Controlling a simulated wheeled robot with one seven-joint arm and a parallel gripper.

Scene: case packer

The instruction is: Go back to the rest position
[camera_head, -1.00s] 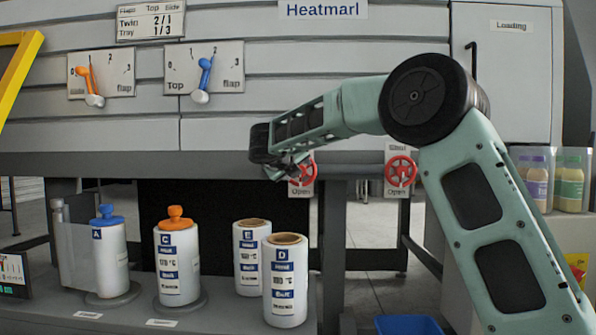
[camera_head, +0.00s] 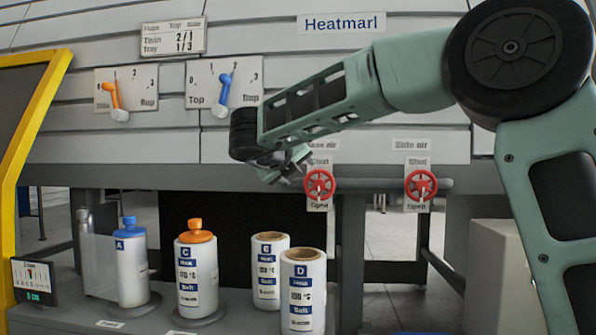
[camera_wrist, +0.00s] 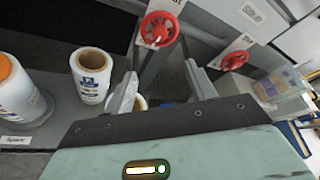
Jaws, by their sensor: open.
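My gripper (camera_head: 287,170) hangs in front of the machine, left of the left red valve wheel and above the rolls on the shelf. In the wrist view my gripper (camera_wrist: 165,92) has its two fingers apart with nothing held between them. Part of a roll shows low between the fingers, farther off. My arm reaches in from the right of the head view, with its big black joint at the upper right.
Two red valve wheels (camera_head: 319,185) (camera_head: 421,185) sit on a rail. Rolls A (camera_head: 131,270), C (camera_head: 198,280), E (camera_head: 268,290) and D (camera_head: 302,298) stand on the shelf. Orange (camera_head: 115,95) and blue (camera_head: 225,90) levers are above. A yellow frame (camera_head: 35,115) stands left.

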